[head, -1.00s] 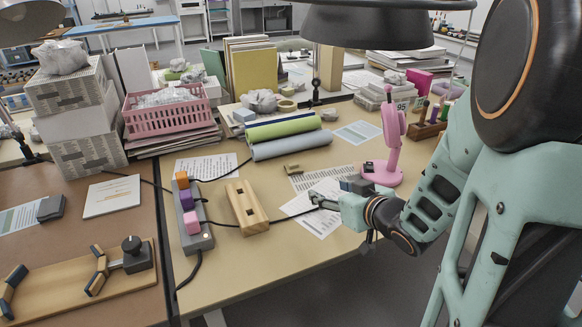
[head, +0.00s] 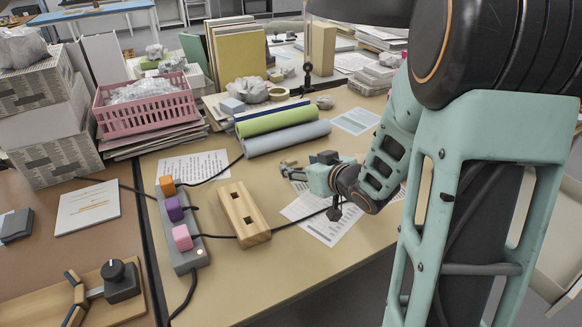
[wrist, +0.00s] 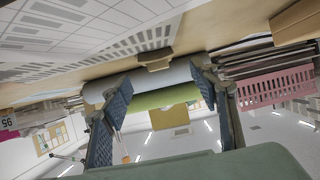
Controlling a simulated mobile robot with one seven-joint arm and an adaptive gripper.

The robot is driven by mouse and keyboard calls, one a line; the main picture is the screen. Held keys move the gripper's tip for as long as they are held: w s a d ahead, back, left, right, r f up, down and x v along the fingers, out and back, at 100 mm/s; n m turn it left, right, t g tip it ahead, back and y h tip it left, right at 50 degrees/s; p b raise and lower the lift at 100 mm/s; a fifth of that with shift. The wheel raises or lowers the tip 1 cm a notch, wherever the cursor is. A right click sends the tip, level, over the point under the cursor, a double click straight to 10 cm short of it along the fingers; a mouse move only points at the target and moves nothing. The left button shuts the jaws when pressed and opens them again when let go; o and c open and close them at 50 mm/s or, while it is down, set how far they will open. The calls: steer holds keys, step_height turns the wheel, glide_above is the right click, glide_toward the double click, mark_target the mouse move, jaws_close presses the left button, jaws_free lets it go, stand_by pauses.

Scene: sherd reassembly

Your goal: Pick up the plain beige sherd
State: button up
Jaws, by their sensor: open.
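The plain beige sherd (wrist: 155,61) is a small piece lying on the tan table, seen upside down in the wrist view. It lies beyond the fingertips, roughly centred between them, with a gap on both sides. In the head view I cannot tell it apart from the fingers, which cover that spot. My gripper (head: 287,170) is low over the table, pointing left, right of the wooden block with square holes. The wrist view shows my gripper (wrist: 160,82) open, its two blue-padded fingers apart and nothing between them.
The green roll (head: 276,120) and grey-blue roll (head: 287,138) lie behind my gripper. The wooden block (head: 243,213) and the grey strip with coloured cubes (head: 181,228) lie left. Printed sheets (head: 325,225) lie under my forearm. A pink basket (head: 147,106) stands at the back left.

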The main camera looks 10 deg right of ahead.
mark_target(292, 161)
steer(key=b+x, duration=0.1)
steer(key=x, duration=0.3)
steer(key=shift+w+f+b, duration=0.3)
steer(key=shift+w+b, duration=0.05)
steer(key=shift+b, duration=0.05)
steer(key=shift+w, duration=0.2)
steer(key=shift+c, duration=0.4)
steer(key=c, duration=1.2)
steer(key=shift+o, duration=0.2)
steer(key=shift+r, duration=0.15)
